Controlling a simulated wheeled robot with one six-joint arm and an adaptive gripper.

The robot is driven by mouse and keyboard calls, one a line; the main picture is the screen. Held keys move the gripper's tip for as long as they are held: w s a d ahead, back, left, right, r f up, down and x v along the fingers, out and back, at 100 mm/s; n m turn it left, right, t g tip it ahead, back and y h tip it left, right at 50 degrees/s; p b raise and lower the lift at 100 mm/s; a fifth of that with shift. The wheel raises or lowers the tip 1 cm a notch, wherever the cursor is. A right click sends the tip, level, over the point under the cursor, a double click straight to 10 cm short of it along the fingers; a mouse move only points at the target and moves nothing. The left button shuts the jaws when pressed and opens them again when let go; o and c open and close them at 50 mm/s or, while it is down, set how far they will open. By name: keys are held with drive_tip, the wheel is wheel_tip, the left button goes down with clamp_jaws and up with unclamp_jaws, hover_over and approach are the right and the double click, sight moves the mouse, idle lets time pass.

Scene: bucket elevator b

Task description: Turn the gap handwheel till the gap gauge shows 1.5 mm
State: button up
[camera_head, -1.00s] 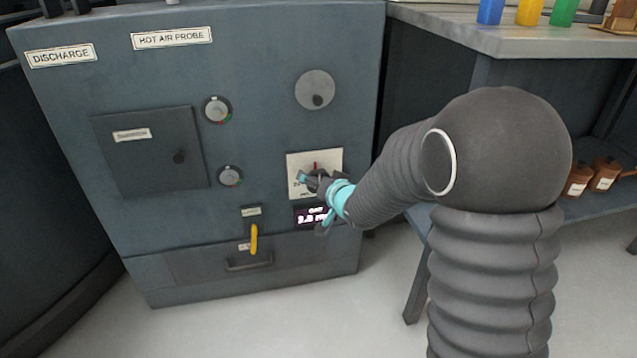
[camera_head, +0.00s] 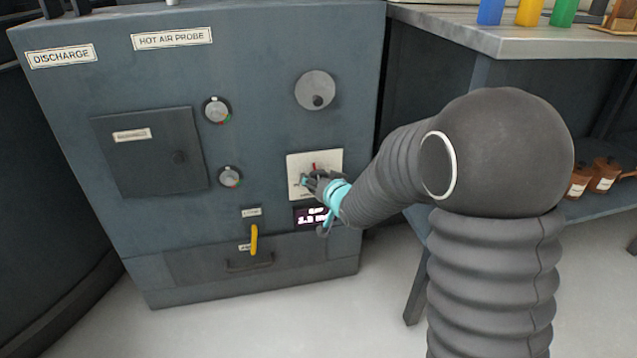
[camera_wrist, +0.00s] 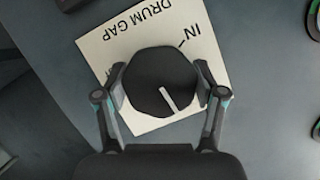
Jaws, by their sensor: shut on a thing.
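The gap handwheel (camera_wrist: 150,76) is a dark, many-sided disc with a white pointer line, on a white plate marked DRUM GAP and IN. The pointer slants toward the plate's lower edge in the wrist view. My gripper (camera_wrist: 160,85) has a finger on each side of the handwheel and is shut on it. In the head view my gripper (camera_head: 309,182) covers most of the handwheel on the plate (camera_head: 333,159). The gap gauge (camera_head: 309,215) is a small dark display with light digits just below. It seems to read 1.5 or 1.3, blurred, its right end covered by my gripper.
Above the plate is a grey disc (camera_head: 316,90) with a dark knob. Two small dials (camera_head: 217,110) (camera_head: 230,176) and a yellow lever (camera_head: 254,239) are to the left. A workbench (camera_head: 480,40) stands to the right of the cabinet.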

drive_tip(key=shift+n+h, duration=0.7)
drive_tip(key=shift+n, duration=0.4)
drive_tip(key=shift+r+n+t+h+p, duration=0.1)
drive_tip(key=shift+n+t+h+p, duration=0.3)
drive_tip(key=shift+n+h, duration=0.55)
drive_tip(key=n+h+p, duration=0.1)
drive_tip(key=n+p, duration=0.1)
drive_tip(key=shift+n+t, duration=0.3)
drive_tip(key=shift+n, duration=0.05)
drive_tip(key=shift+n+t+h+p, duration=0.5)
drive_tip(key=shift+n+h+p, duration=0.35)
drive_tip(key=shift+n+p, duration=0.55)
drive_tip(key=o, duration=1.1)
drive_tip(key=shift+o, duration=0.2)
